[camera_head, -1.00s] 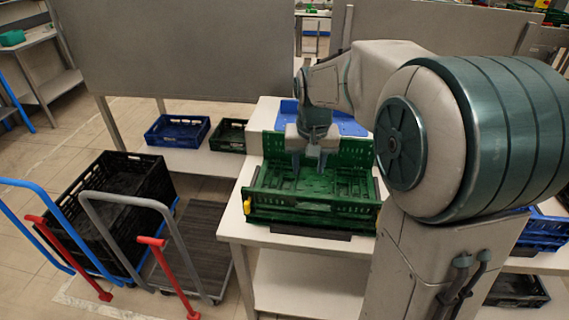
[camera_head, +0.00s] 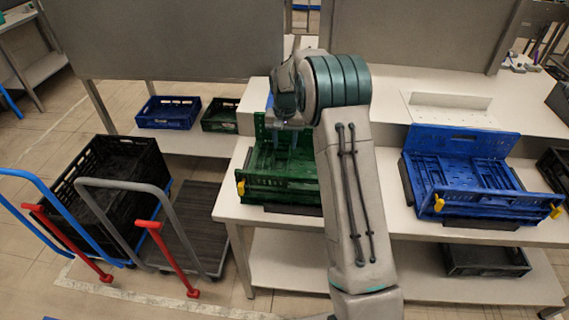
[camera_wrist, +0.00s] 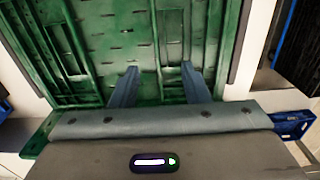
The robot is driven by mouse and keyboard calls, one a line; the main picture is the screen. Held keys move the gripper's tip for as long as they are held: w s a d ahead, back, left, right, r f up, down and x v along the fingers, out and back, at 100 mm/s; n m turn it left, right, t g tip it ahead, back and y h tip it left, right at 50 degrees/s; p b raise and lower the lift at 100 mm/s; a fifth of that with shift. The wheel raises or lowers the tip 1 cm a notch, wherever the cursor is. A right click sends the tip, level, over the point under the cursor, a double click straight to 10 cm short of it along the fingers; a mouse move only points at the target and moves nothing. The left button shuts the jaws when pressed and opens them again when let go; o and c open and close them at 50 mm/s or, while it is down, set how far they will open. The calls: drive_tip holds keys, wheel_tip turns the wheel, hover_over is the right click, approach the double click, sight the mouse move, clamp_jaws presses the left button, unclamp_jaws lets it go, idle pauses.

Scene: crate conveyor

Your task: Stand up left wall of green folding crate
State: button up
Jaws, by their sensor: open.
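The green folding crate (camera_head: 284,198) stands on the light table. Its front and back walls are upright; its left side is open between them, and the left wall appears to lie flat inside. My arm covers the crate's right part in the head view. My gripper (camera_head: 283,140) points down over the crate, near the back wall. In the wrist view my gripper (camera_wrist: 160,82) has its two fingers apart with nothing between them, above the crate's slotted green panels (camera_wrist: 108,40). Whether the fingertips touch a panel I cannot tell.
A blue folding crate (camera_head: 470,208) stands on the table to the right. Carts with a black crate (camera_head: 80,170) stand at the left. A dark blue crate (camera_head: 168,113) and a small green crate (camera_head: 219,116) sit on the shelf behind. The table beside the green crate's left is bare.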

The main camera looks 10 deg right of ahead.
sight(285, 168)
wheel_tip(285, 168, down, 10)
drive_tip(key=shift+f+p, duration=0.25)
drive_tip(key=shift+p, duration=0.6)
clamp_jaws()
